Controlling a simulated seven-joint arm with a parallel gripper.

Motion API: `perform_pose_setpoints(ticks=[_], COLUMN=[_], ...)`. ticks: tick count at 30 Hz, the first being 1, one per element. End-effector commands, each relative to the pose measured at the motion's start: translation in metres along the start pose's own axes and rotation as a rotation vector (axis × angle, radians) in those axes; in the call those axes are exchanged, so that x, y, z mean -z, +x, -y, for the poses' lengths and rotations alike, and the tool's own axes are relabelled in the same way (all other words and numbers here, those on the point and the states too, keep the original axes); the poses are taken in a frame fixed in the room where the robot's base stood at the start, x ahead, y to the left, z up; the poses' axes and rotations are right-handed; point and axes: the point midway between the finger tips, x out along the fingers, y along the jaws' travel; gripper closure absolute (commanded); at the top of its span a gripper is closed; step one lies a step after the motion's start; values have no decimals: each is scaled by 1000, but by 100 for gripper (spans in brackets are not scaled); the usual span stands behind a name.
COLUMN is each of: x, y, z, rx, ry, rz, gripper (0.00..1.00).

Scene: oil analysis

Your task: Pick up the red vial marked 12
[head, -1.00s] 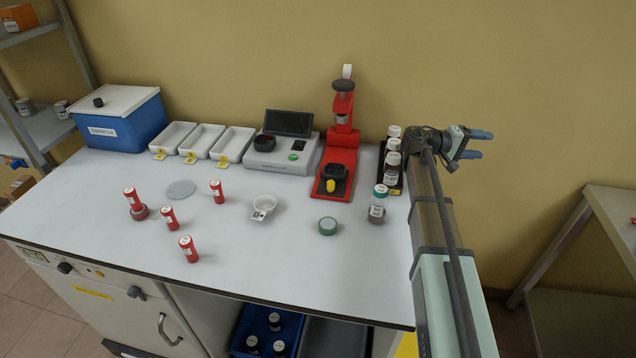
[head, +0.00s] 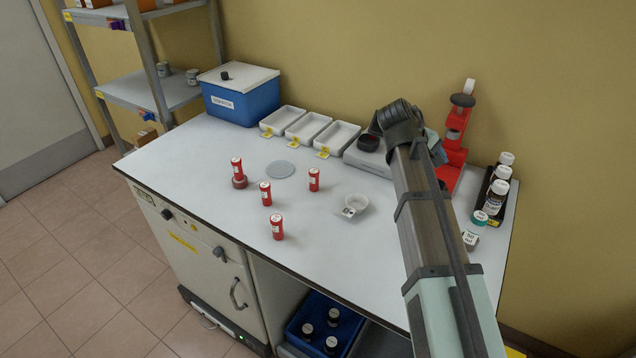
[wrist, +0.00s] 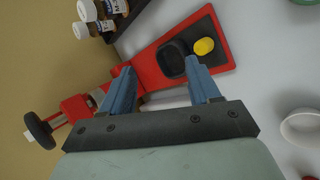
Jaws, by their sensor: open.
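White trays (head: 304,129) and a blue box (head: 241,100) stand along the back. A white cup (head: 355,205) sits mid-bench. Dark bottles (head: 497,195) stand at the right beside the red press (head: 455,135). The bench front around the vials is clear.

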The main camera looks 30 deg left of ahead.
Motion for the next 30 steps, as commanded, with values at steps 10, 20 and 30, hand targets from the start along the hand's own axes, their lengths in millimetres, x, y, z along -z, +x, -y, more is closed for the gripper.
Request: perform_pose_setpoints(ticks=[10,20,30], x=[164,198,206], y=[-132,-184,-141], z=[97,141,175], rx=[479,649,649], ry=[-90,-154,-154], rz=[-195,-234,-233], gripper=[38,38,38])
